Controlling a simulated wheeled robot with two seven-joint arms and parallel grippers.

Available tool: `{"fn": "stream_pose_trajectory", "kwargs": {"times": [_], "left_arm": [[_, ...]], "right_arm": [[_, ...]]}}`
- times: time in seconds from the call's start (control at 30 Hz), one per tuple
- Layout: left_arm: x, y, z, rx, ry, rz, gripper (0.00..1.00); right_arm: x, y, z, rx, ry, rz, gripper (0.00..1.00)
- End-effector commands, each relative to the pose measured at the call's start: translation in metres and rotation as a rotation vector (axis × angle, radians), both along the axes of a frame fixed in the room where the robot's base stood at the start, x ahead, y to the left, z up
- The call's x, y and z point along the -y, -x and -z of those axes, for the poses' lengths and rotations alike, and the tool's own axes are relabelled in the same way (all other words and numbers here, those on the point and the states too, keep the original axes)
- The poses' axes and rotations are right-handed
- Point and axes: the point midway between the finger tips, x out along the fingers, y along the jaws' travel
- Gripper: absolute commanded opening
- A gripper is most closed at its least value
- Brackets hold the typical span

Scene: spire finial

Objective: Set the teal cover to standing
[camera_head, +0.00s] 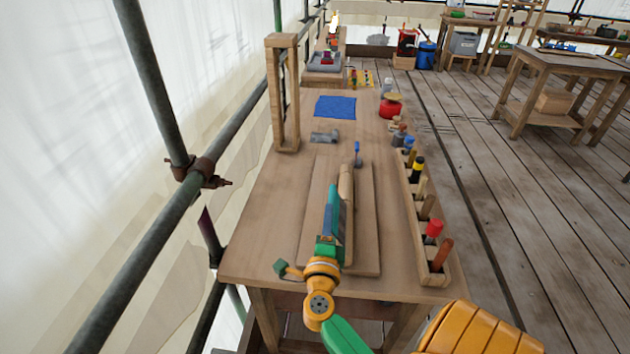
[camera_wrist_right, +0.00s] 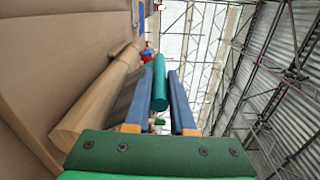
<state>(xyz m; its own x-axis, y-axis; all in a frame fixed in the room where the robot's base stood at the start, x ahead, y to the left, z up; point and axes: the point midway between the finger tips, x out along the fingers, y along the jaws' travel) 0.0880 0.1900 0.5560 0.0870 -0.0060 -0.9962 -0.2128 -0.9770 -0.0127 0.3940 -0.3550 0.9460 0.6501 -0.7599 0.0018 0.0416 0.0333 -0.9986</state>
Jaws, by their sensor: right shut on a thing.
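My right gripper (camera_head: 333,212) reaches in from the bottom of the head view, over the board on the workbench. In the right wrist view its two blue fingers (camera_wrist_right: 159,100) lie on either side of a teal cylinder, the teal cover (camera_wrist_right: 159,84), and are shut on it. The cover points lengthwise away from the palm, along the fingers. A long rounded wooden piece (camera_head: 347,190) lies beside the gripper, and also shows in the wrist view (camera_wrist_right: 95,98). My left gripper is not in view.
The workbench (camera_head: 255,235) bears a flat board (camera_head: 365,240), a small blue upright piece (camera_head: 358,152), a grey metal part (camera_head: 325,137), and a blue mat (camera_head: 335,107). A wooden frame (camera_head: 272,95) stands left. A tool rack (camera_head: 425,262) lines the right edge.

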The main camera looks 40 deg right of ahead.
Motion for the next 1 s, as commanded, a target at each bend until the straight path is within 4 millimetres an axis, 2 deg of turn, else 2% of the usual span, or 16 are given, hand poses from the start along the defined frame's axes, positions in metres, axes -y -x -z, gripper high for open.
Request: {"fn": "stream_pose_trajectory", "kwargs": {"times": [0.5, 1.0], "left_arm": [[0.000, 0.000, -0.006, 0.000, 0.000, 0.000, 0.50], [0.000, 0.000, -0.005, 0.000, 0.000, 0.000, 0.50]], "right_arm": [[0.019, 0.022, -0.006, 0.301, -0.266, 0.009, 0.00], [0.024, 0.030, -0.003, 0.402, -0.362, 0.009, 0.00]]}}
